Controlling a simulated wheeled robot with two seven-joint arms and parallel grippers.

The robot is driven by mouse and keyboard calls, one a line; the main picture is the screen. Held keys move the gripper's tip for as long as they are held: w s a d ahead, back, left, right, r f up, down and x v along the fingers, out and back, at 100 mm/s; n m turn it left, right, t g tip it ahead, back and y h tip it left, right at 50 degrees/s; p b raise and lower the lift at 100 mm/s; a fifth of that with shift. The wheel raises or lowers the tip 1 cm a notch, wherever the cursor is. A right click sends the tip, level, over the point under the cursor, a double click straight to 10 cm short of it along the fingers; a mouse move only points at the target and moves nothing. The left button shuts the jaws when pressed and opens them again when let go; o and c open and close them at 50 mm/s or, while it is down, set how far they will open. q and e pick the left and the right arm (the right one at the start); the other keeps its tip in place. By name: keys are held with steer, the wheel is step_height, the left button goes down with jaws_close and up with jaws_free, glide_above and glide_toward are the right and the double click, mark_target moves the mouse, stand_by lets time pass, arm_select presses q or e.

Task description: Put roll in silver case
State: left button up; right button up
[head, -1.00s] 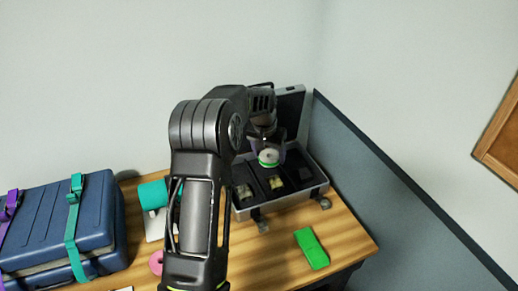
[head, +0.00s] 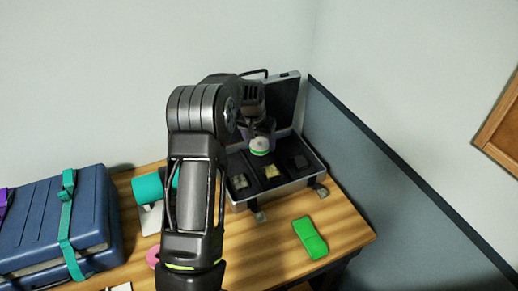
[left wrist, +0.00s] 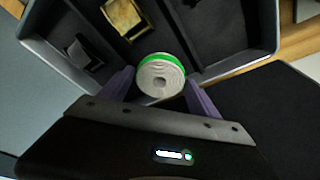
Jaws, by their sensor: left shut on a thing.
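My left gripper (head: 261,136) is shut on a roll (head: 260,145), a pale grey disc with a green edge. The roll also shows in the left wrist view (left wrist: 161,78) between the two purple-grey fingertips (left wrist: 160,86). The silver case (head: 290,190) stands open on the wooden table, lid up at the back. The roll is over the rear part of the case; how high above its floor I cannot tell. Dark compartments in the case hold a dark buckle-like piece (left wrist: 84,52) and a gold-coloured piece (left wrist: 124,16). My right gripper is not in view.
A green block (head: 310,238) lies on the table (head: 350,235) in front of the case. A blue suitcase (head: 35,215) with teal and purple straps is at the left. A teal roll (head: 149,190) and a pink roll (head: 153,256) are partly behind my arm. A wall rises close behind and right.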

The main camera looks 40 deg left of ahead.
mark_target(258, 145)
arm_select(q)
step_height(258, 145, down, 4)
steer(key=shift+a+r, duration=0.15)
steer(key=shift+r, duration=0.05)
steer(key=shift+w+a+f, duration=0.1)
steer(key=shift+w, duration=0.05)
steer(key=shift+f+b, duration=0.15)
steer(key=shift+b, duration=0.15)
steer(key=o, duration=0.5)
